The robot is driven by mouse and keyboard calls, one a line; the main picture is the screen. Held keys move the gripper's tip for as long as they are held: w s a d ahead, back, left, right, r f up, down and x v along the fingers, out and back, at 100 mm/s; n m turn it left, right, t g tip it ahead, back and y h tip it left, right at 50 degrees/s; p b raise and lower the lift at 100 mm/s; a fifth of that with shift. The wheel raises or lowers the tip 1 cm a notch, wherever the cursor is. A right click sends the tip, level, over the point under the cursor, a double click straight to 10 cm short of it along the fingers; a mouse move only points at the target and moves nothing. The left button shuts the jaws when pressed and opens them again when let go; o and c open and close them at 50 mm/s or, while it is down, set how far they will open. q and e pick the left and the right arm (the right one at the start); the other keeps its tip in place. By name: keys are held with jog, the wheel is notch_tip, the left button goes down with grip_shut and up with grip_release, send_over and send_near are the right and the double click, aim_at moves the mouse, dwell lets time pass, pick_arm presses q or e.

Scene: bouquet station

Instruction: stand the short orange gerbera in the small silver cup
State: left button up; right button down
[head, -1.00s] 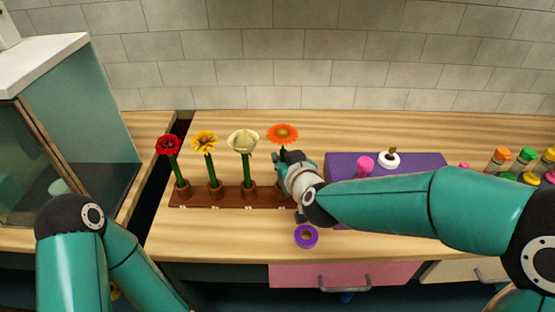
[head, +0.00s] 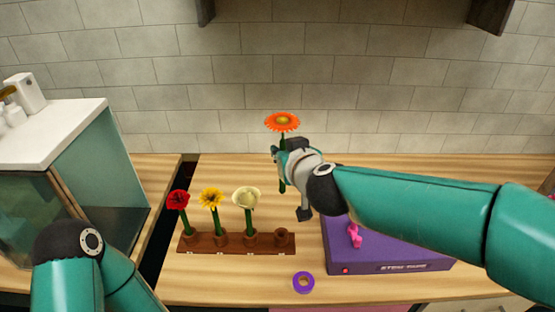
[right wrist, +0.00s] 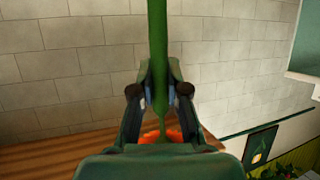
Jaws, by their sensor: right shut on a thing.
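The orange gerbera (head: 282,121) is upright in my right gripper (head: 284,165), its bloom above the fingers and its green stem showing below them. It is lifted above the table, over the right end of the brown rack (head: 205,247). In the right wrist view the green stem (right wrist: 157,45) runs between the two closed fingers (right wrist: 160,92), with part of the orange bloom (right wrist: 172,134) behind them. The rack's rightmost holder (head: 281,238) is empty. I cannot see a silver cup in any view. My left arm shows at the left, but its gripper is out of view.
A red flower (head: 178,199), a yellow flower (head: 210,197) and a cream flower (head: 246,198) stand in the rack. A purple box (head: 385,245) with a pink thing (head: 354,235) on it lies at right. A purple ring (head: 303,282) lies in front. A glass-fronted cabinet (head: 100,150) stands left.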

aim_at(283, 124)
jog(key=shift+r, duration=3.5)
